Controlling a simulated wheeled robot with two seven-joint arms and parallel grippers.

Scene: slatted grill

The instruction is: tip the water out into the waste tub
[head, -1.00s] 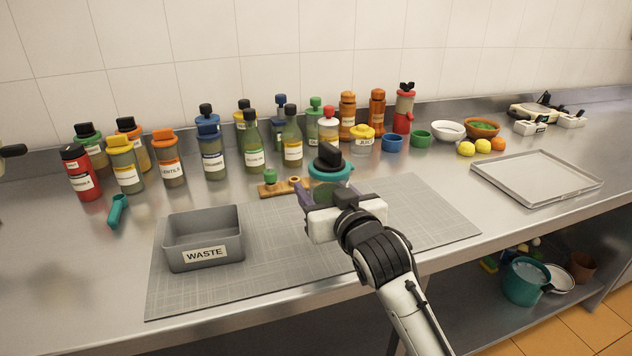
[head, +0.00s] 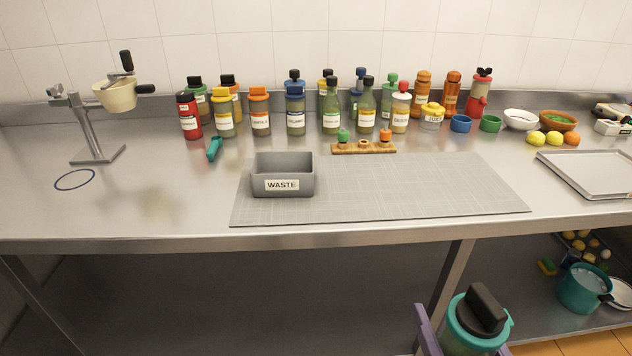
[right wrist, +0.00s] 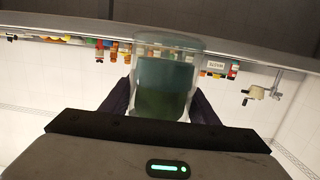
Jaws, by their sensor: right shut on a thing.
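The grey waste tub (head: 283,186), labelled WASTE, stands upright on the left part of the grey mat (head: 420,195). My right gripper (head: 465,335) is at the bottom of the head view, in front of the counter's front edge and away from the tub. Its purple fingers are shut on a container (head: 465,338) with a teal rim and a black top part. In the right wrist view the container (right wrist: 165,80) is see-through, with blue-green contents, between the fingers (right wrist: 160,105). Its lower part is cut off in the head view. My left gripper is not in view.
Several bottles (head: 330,110) line the back of the counter, behind a small wooden rack (head: 363,149). A stand with a cream bowl (head: 117,96) is at left, a metal tray (head: 590,172) at right. The mat right of the tub is clear.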

